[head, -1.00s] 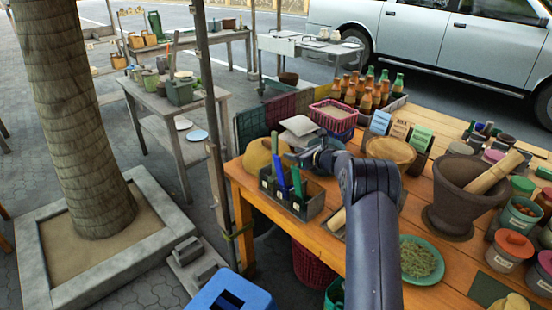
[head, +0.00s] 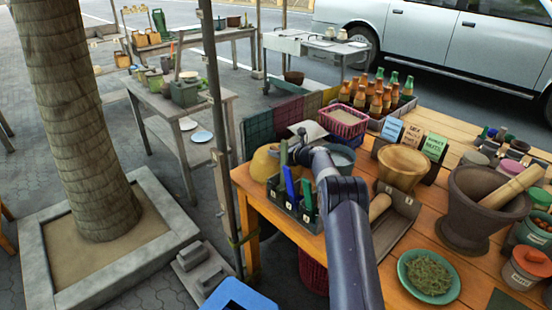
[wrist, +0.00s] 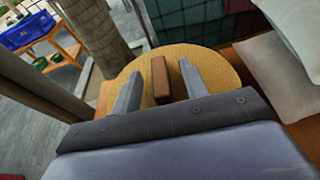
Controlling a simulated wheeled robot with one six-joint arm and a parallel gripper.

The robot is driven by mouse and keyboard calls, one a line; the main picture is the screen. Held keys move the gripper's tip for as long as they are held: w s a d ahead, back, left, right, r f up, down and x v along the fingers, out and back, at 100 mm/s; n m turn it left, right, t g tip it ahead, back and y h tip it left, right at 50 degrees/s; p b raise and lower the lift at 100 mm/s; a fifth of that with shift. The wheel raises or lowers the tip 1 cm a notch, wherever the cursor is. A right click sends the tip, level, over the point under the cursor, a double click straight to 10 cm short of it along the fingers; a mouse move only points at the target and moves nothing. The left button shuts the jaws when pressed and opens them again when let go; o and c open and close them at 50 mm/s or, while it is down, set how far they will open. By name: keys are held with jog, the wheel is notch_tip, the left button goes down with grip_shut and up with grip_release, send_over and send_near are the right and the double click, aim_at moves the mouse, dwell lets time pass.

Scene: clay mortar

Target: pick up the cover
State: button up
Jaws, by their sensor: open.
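The cover (wrist: 218,68) is a round, tan-yellow lid with a brown block handle (wrist: 160,80) standing on its top. In the head view the cover (head: 264,164) is a yellow dome at the table's far left corner, partly hidden by the tool box and my arm. My gripper (wrist: 160,67) is open and empty over the cover. Its two grey fingers lie on either side of the handle in the wrist view, with gaps between. I cannot tell how far the fingertips are above the cover. In the head view my gripper (head: 298,150) is small and partly hidden.
A dark tool box (head: 292,208) with upright blue and green handles stands just in front of the cover. A grey cushion or sack (wrist: 275,80) lies close to the right. A wooden bowl (head: 402,166) and a mortar (head: 482,208) stand farther right.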

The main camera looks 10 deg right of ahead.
jog(key=shift+c, duration=0.5)
grip_shut()
jog(key=shift+r, duration=0.15)
